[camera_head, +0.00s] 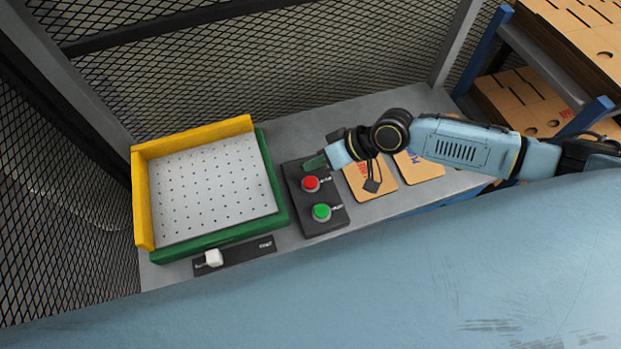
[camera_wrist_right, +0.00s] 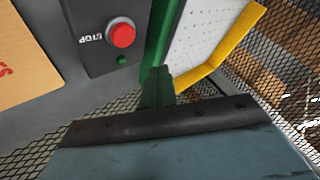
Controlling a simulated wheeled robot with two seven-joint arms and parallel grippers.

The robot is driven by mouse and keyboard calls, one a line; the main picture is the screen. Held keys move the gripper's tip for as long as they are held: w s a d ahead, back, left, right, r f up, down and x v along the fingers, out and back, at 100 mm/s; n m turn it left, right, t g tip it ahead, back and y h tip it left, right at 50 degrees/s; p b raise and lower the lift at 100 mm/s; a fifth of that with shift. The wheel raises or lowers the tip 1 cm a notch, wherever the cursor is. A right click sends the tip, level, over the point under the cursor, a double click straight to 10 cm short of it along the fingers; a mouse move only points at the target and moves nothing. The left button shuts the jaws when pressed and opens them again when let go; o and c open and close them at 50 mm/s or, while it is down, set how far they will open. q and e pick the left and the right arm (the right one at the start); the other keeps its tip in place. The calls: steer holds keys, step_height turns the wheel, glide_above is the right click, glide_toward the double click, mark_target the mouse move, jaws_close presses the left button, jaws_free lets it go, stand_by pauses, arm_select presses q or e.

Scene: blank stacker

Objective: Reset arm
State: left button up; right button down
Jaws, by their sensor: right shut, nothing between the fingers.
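My right arm reaches in from the right in the head view. Its gripper (camera_head: 315,162) is over the back end of the dark control panel (camera_head: 325,222), close behind the red button. The green fingers also show in the right wrist view (camera_wrist_right: 158,88). They are shut and empty. The panel carries a red stop button (camera_head: 311,184) and a green button (camera_head: 321,212). The red button shows in the right wrist view (camera_wrist_right: 121,34) too, to the left of the fingers. I cannot tell whether the fingers touch the panel. My left gripper is not in view.
A white perforated plate (camera_head: 212,187) sits in a green and yellow frame (camera_head: 143,202) left of the panel. A white switch (camera_head: 213,258) is in front. Cardboard blanks (camera_head: 372,190) lie right of the panel. Mesh walls (camera_head: 250,60) stand behind; a shelf holds more cardboard (camera_head: 530,100).

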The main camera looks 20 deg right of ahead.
stand_by(0.5)
steer(key=s+a+r+n, duration=0.3)
steer(key=s+a, duration=0.5)
steer(key=s+d+m+h, duration=0.3)
steer(key=s+d+h, duration=0.15)
steer(key=d, duration=0.45)
steer(key=s+d+m+h, duration=0.35)
steer(key=s+d, duration=0.25)
steer(key=d, duration=0.3)
step_height(320, 180, down, 28)
steer(key=s+n+g+b, duration=0.1)
steer(key=s+b, duration=0.1)
steer(key=b, duration=0.2)
steer(key=s+d+f+g+b, duration=0.1)
steer(key=s+f+b, duration=0.3)
steer(key=s+f, duration=1.2)
step_height(320, 180, down, 4)
steer(key=shift+s+d+r+h, duration=0.2)
steer(key=shift+d+h, duration=0.1)
steer(key=shift+d, duration=0.25)
